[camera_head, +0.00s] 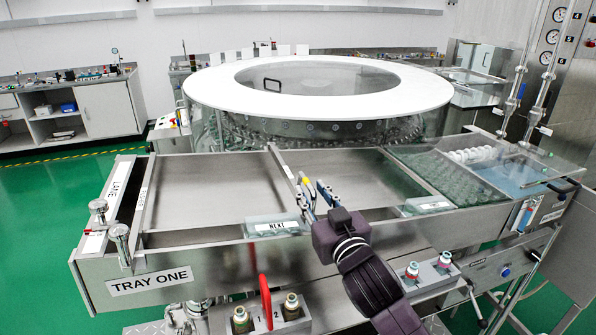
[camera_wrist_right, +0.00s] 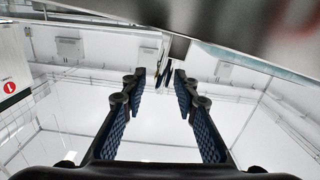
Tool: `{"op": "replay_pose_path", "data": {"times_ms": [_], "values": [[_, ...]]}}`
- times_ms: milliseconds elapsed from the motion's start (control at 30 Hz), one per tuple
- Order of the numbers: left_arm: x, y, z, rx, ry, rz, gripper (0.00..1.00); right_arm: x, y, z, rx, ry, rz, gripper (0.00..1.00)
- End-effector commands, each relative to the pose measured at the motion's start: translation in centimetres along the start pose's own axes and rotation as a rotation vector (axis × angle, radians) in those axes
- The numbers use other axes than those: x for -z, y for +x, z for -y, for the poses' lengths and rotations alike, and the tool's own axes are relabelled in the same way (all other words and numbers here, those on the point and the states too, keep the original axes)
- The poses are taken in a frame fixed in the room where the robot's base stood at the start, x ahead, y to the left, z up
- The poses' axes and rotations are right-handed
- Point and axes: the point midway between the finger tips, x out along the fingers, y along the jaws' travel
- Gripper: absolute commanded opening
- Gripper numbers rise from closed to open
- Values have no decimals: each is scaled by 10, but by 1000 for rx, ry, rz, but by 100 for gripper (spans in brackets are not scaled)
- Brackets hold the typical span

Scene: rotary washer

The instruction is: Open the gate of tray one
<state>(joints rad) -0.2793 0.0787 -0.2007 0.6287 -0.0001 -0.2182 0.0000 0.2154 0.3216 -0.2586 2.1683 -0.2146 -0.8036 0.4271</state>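Tray one is the steel tray (camera_head: 205,195) at the left front, with a "TRAY ONE" label (camera_head: 150,281) on its front wall. A thin metal bar (camera_head: 283,165) runs from back to front along its right side, with a yellow piece near its front end; this may be the gate. My right gripper (camera_head: 314,193) is over the tray's front edge, close to that end. In the right wrist view, its fingers (camera_wrist_right: 160,85) stand apart with nothing clearly held between them. A narrow dark part shows beyond the tips; contact cannot be told. My left gripper is not in view.
A "NEXT" plate (camera_head: 277,226) sits on the front wall beside my right gripper. A red lever (camera_head: 265,300) and several bottle-like knobs stand below. Glass vials (camera_head: 450,175) fill the right section. A large round washer (camera_head: 315,90) stands behind.

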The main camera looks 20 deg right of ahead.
Motion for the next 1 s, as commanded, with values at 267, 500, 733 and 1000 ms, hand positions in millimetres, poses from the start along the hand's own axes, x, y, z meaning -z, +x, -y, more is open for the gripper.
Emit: {"op": "replay_pose_path", "data": {"times_ms": [267, 500, 733, 1000], "values": [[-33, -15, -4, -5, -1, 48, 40, 3, 35, 0, -1, 0, 1, 27], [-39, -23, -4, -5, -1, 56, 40, 2, 64, 0, 0, 2, 1, 27], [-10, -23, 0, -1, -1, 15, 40, 0, 74, 0, 0, 1, 1, 27], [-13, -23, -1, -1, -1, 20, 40, 0, 74, 0, 0, 1, 1, 24]]}}
